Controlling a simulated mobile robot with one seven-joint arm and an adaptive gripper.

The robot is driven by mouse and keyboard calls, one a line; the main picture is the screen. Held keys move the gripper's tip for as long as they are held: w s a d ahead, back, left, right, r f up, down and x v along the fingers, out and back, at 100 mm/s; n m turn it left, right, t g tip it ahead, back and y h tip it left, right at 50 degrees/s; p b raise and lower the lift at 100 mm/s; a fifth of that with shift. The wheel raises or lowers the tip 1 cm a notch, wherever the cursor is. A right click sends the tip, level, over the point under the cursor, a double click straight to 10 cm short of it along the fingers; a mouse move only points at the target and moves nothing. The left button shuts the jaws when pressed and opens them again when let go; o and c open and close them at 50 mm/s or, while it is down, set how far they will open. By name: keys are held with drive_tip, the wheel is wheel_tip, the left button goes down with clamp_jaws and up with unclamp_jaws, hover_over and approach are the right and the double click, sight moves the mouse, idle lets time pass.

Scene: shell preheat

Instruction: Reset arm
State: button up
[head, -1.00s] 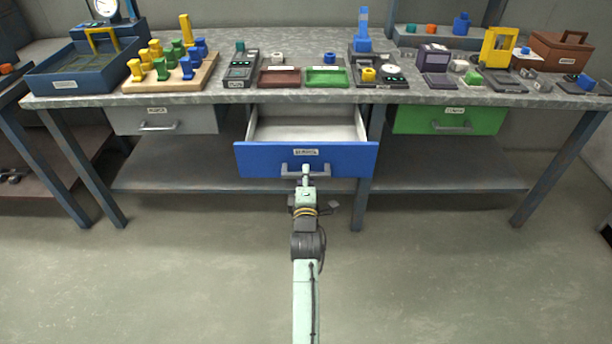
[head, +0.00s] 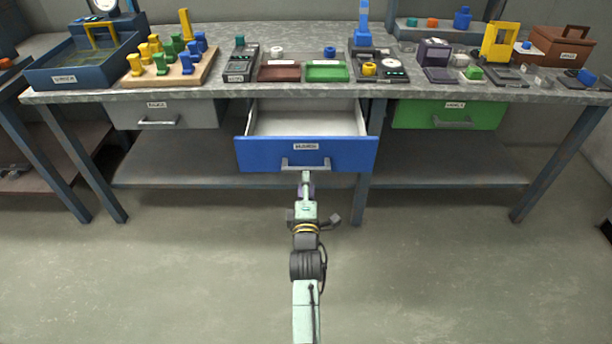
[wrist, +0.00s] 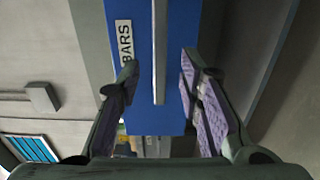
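The blue drawer (head: 260,155) stands pulled out under the middle of the workbench, and its inside looks empty. Its grey handle (head: 306,166) is on the front. My gripper (head: 306,183) is in front of and just below the handle in the head view. In the wrist view my gripper (wrist: 159,68) has its two fingers spread, with purple pads facing each other. The handle (wrist: 160,45) shows as an upright bar in line with the gap, touching neither finger. The blue front (wrist: 185,25) and a label ending in "BARS" lie beyond. Nothing is held.
A closed grey drawer (head: 190,116) is to the left and a closed green drawer (head: 415,116) to the right. The bench top (head: 300,91) holds a blue tray, a peg board, small trays and devices. A bench leg (head: 361,200) stands right of my arm. The floor (head: 450,270) is clear.

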drive_tip(key=shift+s, duration=0.65)
